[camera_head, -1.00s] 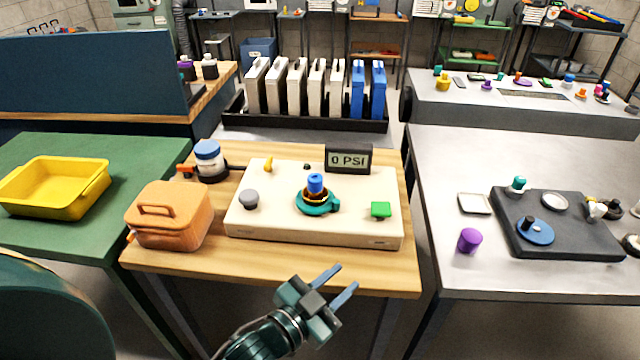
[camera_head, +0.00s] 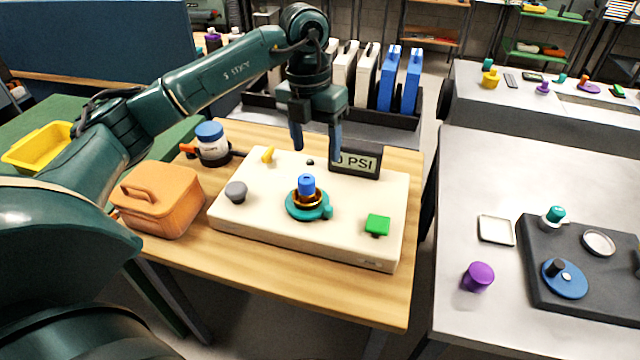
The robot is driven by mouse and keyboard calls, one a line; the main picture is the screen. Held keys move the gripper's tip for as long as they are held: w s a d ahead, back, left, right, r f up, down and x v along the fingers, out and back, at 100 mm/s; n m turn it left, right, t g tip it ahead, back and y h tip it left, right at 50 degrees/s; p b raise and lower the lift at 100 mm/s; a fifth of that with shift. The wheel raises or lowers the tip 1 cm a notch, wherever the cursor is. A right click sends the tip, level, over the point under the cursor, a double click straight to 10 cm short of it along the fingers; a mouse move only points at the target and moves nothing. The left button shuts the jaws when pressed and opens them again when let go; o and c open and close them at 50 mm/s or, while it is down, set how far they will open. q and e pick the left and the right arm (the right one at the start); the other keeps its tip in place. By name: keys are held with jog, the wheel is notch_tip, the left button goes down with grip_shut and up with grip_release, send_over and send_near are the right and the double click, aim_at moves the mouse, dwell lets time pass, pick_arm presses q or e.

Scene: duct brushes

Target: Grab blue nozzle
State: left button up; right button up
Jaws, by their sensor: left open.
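The blue nozzle (camera_head: 306,184) stands upright in a gold ring on a teal round base (camera_head: 309,206), in the middle of the cream panel (camera_head: 270,231). My left gripper (camera_head: 317,151) is open and empty, pointing down over the back part of the panel. Its fingers are above and behind the blue nozzle in the picture, apart from it. The right finger overlaps the left edge of the PSI display (camera_head: 356,160). My right gripper is not in view.
The panel also carries a grey knob (camera_head: 236,191), a green button (camera_head: 377,224) and a yellow switch (camera_head: 267,154). An orange case (camera_head: 158,200) and a blue-lidded jar (camera_head: 211,145) stand left of it. Bare wood (camera_head: 300,296) lies in front.

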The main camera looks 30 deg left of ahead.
pick_arm(q)
jog(key=a+r+y, duration=0.1)
jog(key=a, duration=0.1)
send_over(307, 178)
jog(key=shift+n, duration=0.3)
jog(key=f, duration=0.5)
jog(key=s+f, duration=0.1)
jog(key=f, duration=0.1)
jog(key=shift+d+f+p, duration=0.15)
jog(key=shift+d+p, duration=0.1)
jog(key=shift+p, duration=0.15)
jog(key=f, duration=0.2)
jog(key=w+f+p, duration=0.1)
jog(key=f, duration=0.1)
jog(key=shift+a, duration=0.25)
jog(key=shift+f, duration=0.7)
jog(key=shift+c, duration=0.3)
jog(key=c, duration=1)
